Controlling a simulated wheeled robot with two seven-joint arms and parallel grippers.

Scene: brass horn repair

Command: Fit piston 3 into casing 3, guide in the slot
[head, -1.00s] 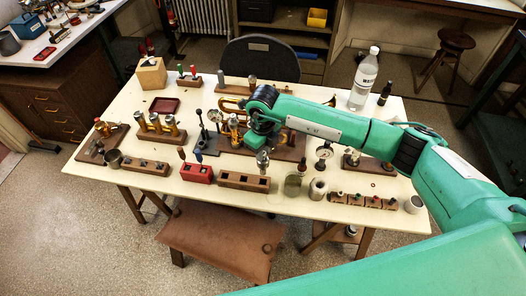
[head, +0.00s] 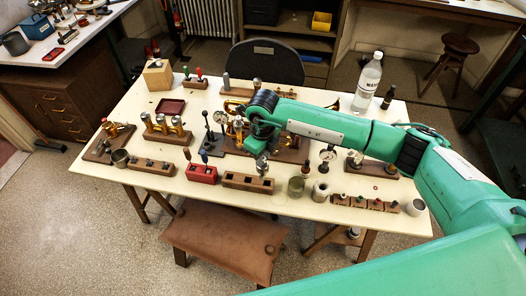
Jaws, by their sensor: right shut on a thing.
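My right gripper (head: 258,148) is over the front middle of the table, its jaws small and partly hidden by my wrist. It is shut on a small silvery part (head: 262,164), likely the piston, held roughly upright just above or at the wooden rack (head: 236,180). I cannot tell whether it touches the rack. A wooden base with several brass-and-silver cylinders (head: 166,127) stands at the left; the brass horn (head: 232,106) lies behind my wrist, partly hidden. Casing 3 and its guide slot cannot be made out. My left gripper is not in view.
A red block with tools (head: 202,174) stands left of the rack. A glass jar (head: 296,186) and a white cup (head: 320,190) stand to its right. A dial gauge on a black stand (head: 213,140), a bottle (head: 368,82) and a dark red tray (head: 171,107) are farther back.

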